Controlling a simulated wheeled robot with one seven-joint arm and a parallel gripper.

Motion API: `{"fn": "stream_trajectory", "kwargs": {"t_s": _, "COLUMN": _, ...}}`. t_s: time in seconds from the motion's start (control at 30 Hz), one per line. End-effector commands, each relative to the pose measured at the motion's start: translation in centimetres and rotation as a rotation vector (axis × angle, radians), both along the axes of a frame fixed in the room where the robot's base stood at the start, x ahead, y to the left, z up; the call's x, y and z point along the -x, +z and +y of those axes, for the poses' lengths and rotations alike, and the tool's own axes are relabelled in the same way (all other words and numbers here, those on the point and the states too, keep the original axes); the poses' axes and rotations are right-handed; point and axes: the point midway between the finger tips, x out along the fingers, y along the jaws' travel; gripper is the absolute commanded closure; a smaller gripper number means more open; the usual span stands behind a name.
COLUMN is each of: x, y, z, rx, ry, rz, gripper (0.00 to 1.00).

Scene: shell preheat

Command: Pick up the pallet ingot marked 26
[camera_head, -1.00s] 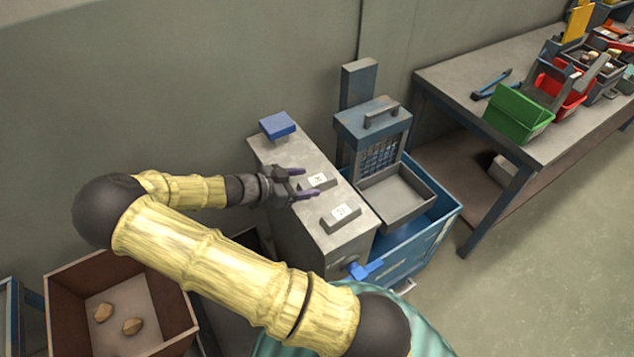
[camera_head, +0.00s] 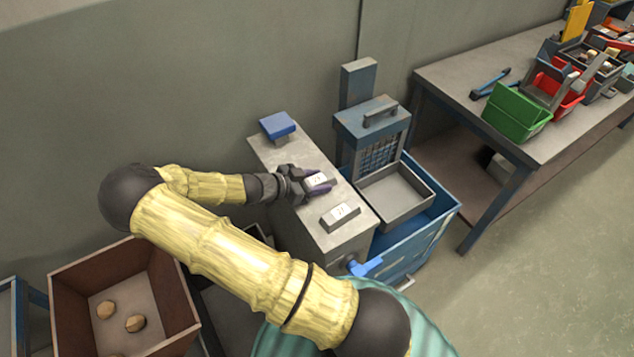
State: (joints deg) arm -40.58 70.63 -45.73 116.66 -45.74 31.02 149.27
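The grey ingot with a white label (camera_head: 319,179) lies on the narrow grey bench top, near its middle. Its number is too small to read surely. My gripper (camera_head: 317,183) is at this ingot, its dark purple fingers on either side of it and hiding part of it. I cannot tell whether the fingers press on it or stand slightly apart. A second grey ingot (camera_head: 340,216), with a label that seems to read 21, lies nearer the front of the same top, clear of the gripper.
A blue block (camera_head: 277,124) stands at the bench's back end. To the right is a blue cart (camera_head: 440,222) with an empty grey tray (camera_head: 420,205) and a handled, grilled unit (camera_head: 372,125). A worktable (camera_head: 450,85) with bins is at right.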

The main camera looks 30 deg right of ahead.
Motion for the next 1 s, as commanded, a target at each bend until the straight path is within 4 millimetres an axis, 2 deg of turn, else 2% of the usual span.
{"fn": "stream_trajectory", "kwargs": {"t_s": 0.03, "x": 0.0, "y": 0.0, "z": 0.0, "rx": 0.0, "ry": -0.001, "rz": 0.0, "gripper": 0.64}}
{"fn": "stream_trajectory", "kwargs": {"t_s": 0.2, "x": 0.0, "y": 0.1, "z": -0.1, "rx": 0.002, "ry": -0.002, "rz": 0.0, "gripper": 0.95}}
{"fn": "stream_trajectory", "kwargs": {"t_s": 0.43, "x": 0.0, "y": 0.2, "z": -0.1, "rx": 0.002, "ry": -0.003, "rz": -0.001, "gripper": 0.95}}
{"fn": "stream_trajectory", "kwargs": {"t_s": 0.57, "x": 0.0, "y": 0.9, "z": -0.1, "rx": 0.002, "ry": -0.002, "rz": -0.003, "gripper": 0.95}}
{"fn": "stream_trajectory", "kwargs": {"t_s": 0.67, "x": 0.0, "y": 2.2, "z": -0.1, "rx": 0.001, "ry": -0.003, "rz": -0.004, "gripper": 0.95}}
{"fn": "stream_trajectory", "kwargs": {"t_s": 1.0, "x": 0.0, "y": 8.4, "z": 0.0, "rx": -0.001, "ry": -0.003, "rz": -0.005, "gripper": 0.95}}
